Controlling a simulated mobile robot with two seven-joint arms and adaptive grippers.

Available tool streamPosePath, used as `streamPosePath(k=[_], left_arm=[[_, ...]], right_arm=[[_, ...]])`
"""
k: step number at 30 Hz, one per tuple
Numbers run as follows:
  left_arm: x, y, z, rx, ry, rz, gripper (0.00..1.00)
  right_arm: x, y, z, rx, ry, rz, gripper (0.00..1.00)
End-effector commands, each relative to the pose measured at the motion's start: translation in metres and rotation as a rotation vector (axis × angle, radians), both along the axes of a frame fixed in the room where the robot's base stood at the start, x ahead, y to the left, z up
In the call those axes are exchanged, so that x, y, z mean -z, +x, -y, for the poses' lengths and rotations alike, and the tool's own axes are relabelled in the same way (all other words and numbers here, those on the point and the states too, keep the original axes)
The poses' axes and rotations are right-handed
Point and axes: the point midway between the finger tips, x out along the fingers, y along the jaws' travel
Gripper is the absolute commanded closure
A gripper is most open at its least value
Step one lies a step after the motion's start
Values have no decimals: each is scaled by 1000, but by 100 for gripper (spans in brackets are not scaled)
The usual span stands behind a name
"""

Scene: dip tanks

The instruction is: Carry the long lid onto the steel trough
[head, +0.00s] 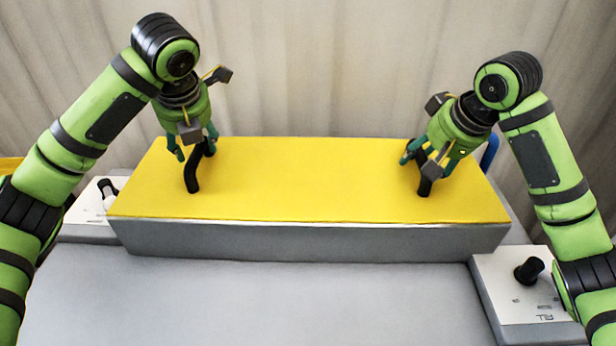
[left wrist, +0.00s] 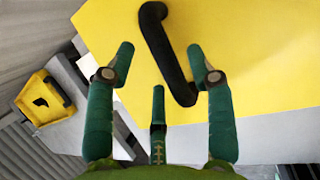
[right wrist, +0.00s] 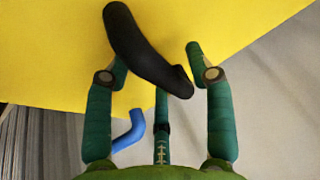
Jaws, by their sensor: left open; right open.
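The long yellow lid (head: 310,180) lies level on top of the grey steel trough (head: 310,243), covering its opening. It has a black handle near each end. My left gripper (head: 192,150) is open above the left handle (head: 192,176). In the left wrist view that handle (left wrist: 165,50) shows between and beyond the fingertips, with no clear grip. My right gripper (head: 428,165) is open at the right handle (head: 425,185). In the right wrist view this handle (right wrist: 140,50) crosses between the spread fingers. I cannot tell whether they touch it.
A white panel with a black knob (head: 530,270) stands at the front right; another white panel (head: 88,212) is at the left. A blue bent bar (head: 490,152) rises behind the right end. A yellow bin (left wrist: 45,97) stands at the left. The grey surface in front is clear.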

Motion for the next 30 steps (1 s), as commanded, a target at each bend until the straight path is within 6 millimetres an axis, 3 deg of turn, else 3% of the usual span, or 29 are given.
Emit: streamPosePath(k=[9,20,25,30], left_arm=[[-55,-22,10,-2,2,5,46],[-76,-32,16,-1,0,-1,46],[-76,-32,16,-1,0,-1,46],[-76,-32,16,-1,0,-1,46]], right_arm=[[0,0,0,0,0,0,45],[-4,-1,1,0,0,2,45],[-28,-10,6,0,1,5,45],[-63,-24,15,3,-3,9,45]])
